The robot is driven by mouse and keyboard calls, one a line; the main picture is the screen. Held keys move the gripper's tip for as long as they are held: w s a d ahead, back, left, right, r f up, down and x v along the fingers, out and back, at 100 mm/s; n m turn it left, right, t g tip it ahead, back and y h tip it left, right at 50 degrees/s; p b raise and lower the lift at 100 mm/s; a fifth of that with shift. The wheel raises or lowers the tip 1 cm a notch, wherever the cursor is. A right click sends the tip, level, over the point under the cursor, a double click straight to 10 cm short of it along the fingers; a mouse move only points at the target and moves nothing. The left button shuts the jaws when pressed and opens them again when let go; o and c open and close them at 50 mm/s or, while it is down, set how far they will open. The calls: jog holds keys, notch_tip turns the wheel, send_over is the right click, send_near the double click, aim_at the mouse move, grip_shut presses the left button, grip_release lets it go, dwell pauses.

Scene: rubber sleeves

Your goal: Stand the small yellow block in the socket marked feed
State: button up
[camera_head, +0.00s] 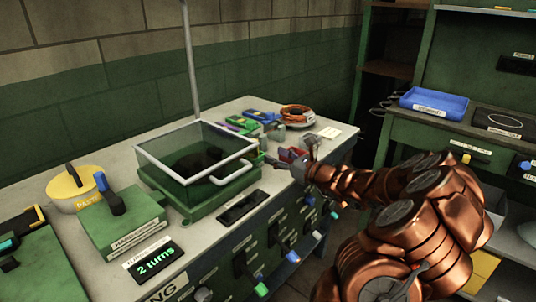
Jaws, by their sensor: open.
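My copper-coloured arm reaches from the lower right to the right end of the grey bench. No socket with a readable feed mark shows; the small labels are too blurred.
A clear-walled box (198,160) on a green base stands mid-bench. Left are a green block with a blue handle (125,218), a yellow round pot (75,188) and a "2 turns" display (156,259). A copper coil (297,115) lies behind. A blue tray (434,103) sits right.

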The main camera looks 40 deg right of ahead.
jog(key=shift+v, duration=0.8)
jog(key=shift+a, duration=0.1)
